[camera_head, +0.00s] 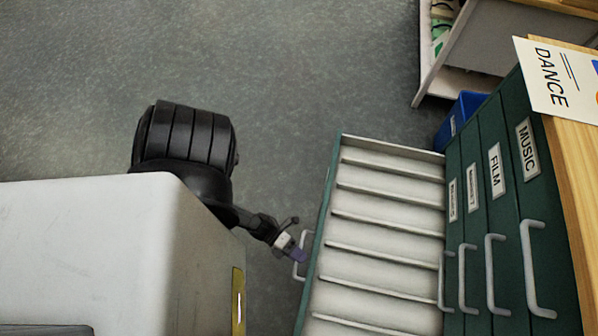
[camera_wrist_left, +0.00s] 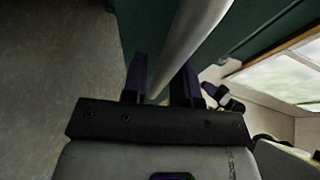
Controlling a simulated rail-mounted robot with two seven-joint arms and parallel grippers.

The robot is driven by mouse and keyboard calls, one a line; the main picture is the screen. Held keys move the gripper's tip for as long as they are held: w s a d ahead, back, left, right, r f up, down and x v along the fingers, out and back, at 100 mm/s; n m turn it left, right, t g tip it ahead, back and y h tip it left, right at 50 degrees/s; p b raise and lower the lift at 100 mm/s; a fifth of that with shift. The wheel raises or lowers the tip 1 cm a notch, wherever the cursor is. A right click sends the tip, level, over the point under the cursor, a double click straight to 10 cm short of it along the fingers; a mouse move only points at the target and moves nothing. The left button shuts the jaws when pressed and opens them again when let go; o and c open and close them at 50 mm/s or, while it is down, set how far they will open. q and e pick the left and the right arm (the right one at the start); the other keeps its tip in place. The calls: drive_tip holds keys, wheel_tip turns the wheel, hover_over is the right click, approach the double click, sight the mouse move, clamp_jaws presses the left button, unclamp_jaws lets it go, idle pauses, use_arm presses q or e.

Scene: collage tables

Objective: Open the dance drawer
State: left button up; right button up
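A dark green cabinet (camera_head: 509,205) stands at the right with several labelled drawers; MUSIC (camera_head: 527,149) and FILM (camera_head: 496,171) are readable, and these drawers are shut. A low drawer (camera_head: 385,233) is pulled far out; it is empty, with pale cross ribs inside. Its front label is hidden from the head view. A white card reading DANCE (camera_head: 557,82) lies on the cabinet top. My left gripper (camera_head: 296,251) is at the open drawer's handle (camera_head: 302,242). In the left wrist view its purple-tipped fingers (camera_wrist_left: 163,78) are on either side of the metal handle bar (camera_wrist_left: 188,38). My right gripper does not show.
A blue bin (camera_head: 460,115) stands on the floor behind the cabinet. A white shelf unit (camera_head: 480,45) is at the top right. The grey floor (camera_head: 290,70) left of the open drawer is clear. A small dark object (camera_wrist_left: 224,97) shows beside the fingers, unclear.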

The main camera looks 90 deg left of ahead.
use_arm(q)
drive_tip(key=shift+o, duration=1)
drive_tip(key=p+v, duration=0.2)
drive_tip(key=v, duration=1.1)
drive_tip(key=shift+s+a+p, duration=0.25)
drive_tip(key=shift+s+p, duration=0.05)
